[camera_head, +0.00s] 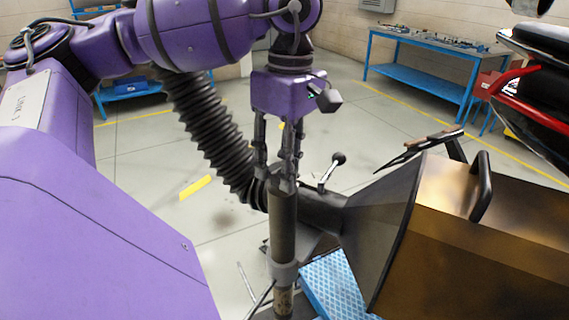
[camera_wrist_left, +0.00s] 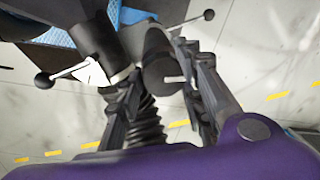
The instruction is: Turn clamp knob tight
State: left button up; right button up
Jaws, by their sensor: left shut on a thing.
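My left gripper (camera_head: 277,174) points down in the head view, its two fingers on either side of the top of an upright dark grey post (camera_head: 284,225). It is shut on the dark clamp knob (camera_head: 283,186) at the top of that post. The fingers hide part of the knob. In the left wrist view the knob's dark round end (camera_wrist_left: 160,72) sits between the two fingers, with a short pale bar near it. My right gripper is not in view.
A lever with a black ball (camera_head: 339,158) stands close right of the fingers. A black ribbed hose (camera_head: 210,125) runs behind the post to a brown, dark-ended duct (camera_head: 455,240). A blue ramp (camera_head: 335,285) lies below. A blue workbench (camera_head: 425,75) and red motorcycle parts are farther right.

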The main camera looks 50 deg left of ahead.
pick_arm(q)
jog(key=m+b, duration=0.1)
jog(key=m, duration=0.3)
jog(key=shift+w+d, duration=0.1)
jog(key=shift+d, duration=0.05)
jog(key=shift+d+r+m+y+b, duration=0.1)
jog(key=shift+m+y+b, duration=0.2)
jog(key=shift+m, duration=1.9)
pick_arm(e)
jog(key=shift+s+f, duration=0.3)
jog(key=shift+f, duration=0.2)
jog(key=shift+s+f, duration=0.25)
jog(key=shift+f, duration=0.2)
pick_arm(q)
jog(key=shift+c, duration=0.2)
jog(key=o, duration=0.9)
jog(key=shift+o, duration=0.9)
jog(key=shift+d, duration=0.1)
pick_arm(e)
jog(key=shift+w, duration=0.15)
pick_arm(q)
jog(key=shift+w+d+r, duration=0.1)
jog(key=shift+r, duration=1.75)
jog(key=shift+w+d+r, duration=0.1)
jog(key=shift+r, duration=1.7)
